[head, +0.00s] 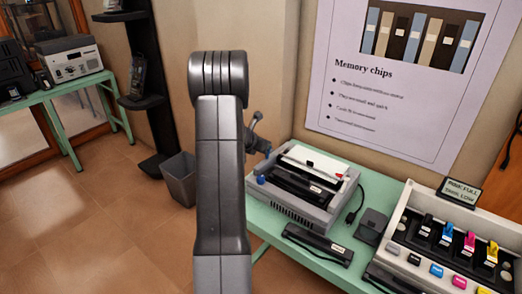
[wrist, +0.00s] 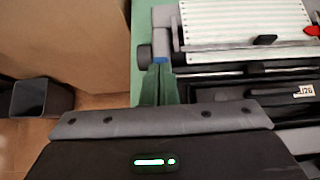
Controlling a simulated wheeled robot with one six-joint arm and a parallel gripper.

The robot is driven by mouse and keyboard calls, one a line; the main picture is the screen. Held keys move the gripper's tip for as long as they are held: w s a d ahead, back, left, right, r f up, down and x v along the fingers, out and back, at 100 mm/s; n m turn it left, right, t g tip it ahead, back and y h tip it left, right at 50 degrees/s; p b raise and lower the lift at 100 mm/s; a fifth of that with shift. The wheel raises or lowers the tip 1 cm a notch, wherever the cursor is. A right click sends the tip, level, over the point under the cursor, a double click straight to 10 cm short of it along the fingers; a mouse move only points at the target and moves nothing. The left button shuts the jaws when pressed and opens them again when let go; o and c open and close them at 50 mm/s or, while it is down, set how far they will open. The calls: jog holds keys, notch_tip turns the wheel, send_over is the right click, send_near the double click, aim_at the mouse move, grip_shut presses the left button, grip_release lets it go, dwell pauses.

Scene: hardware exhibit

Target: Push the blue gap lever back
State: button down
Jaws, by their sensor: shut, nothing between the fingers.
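The printer (head: 290,205) is a grey machine on the green table, with white paper and a dark bar across it. The blue gap lever (head: 261,180) shows as a small blue tip at the printer's left side. In the wrist view a small patch of the blue lever (wrist: 162,60) shows just beyond my fingertips, mostly hidden by them. My gripper (wrist: 157,68) is shut and empty, its fingers pointing at the printer's left end. I cannot tell whether they touch the lever. In the head view my arm hides most of my gripper.
A flat black cartridge (head: 318,244) and a dark grey box (head: 372,226) lie near the printer. A unit with coloured ink parts (head: 450,245) stands at right. A poster (head: 395,80) hangs behind. A bin (head: 180,180) stands on the floor left of the table.

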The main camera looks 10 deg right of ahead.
jog(key=shift+w+d, duration=0.15)
jog(key=shift+d, duration=0.1)
jog(key=shift+r, duration=0.2)
jog(key=shift+r+p, duration=0.6)
jog(key=shift+r, duration=0.1)
jog(key=shift+a, duration=0.1)
jog(key=shift+a+r, duration=0.15)
jog(key=s+a+r, duration=0.2)
jog(key=r, duration=0.3)
jog(key=s+a+r+p, duration=0.1)
jog(key=a+r, duration=0.1)
jog(key=r, duration=0.4)
jog(key=shift+s+a+r, duration=0.15)
jog(key=shift+s+a, duration=0.05)
jog(key=shift+s, duration=0.15)
